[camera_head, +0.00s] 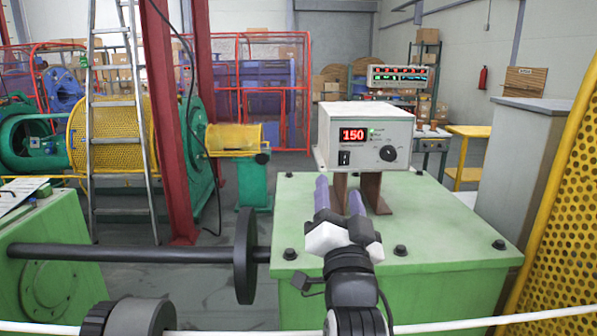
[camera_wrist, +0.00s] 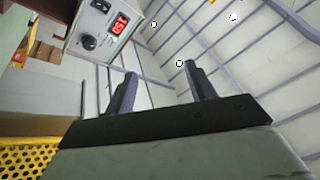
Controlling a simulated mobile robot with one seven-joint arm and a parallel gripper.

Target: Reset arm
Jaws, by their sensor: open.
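My gripper (camera_head: 339,197) is in front of the control box in the head view, over the green machine top, with its two purple-grey fingers pointing up and away. The fingers are apart and nothing shows between them; they also show apart in the wrist view (camera_wrist: 158,92). The white control box (camera_head: 366,138) has a red display reading 150, a black switch at lower left and a black knob at right. It stands on brown brackets. In the wrist view the box (camera_wrist: 98,32) is tilted at upper left, apart from the fingers.
The green machine top (camera_head: 440,215) has several dark bolts. A black shaft with a disc (camera_head: 245,255) is at left. A white cable (camera_head: 440,326) crosses the front. A yellow perforated guard (camera_head: 565,220) and grey cabinet (camera_head: 515,165) stand at right. A ladder (camera_head: 120,120) stands at left.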

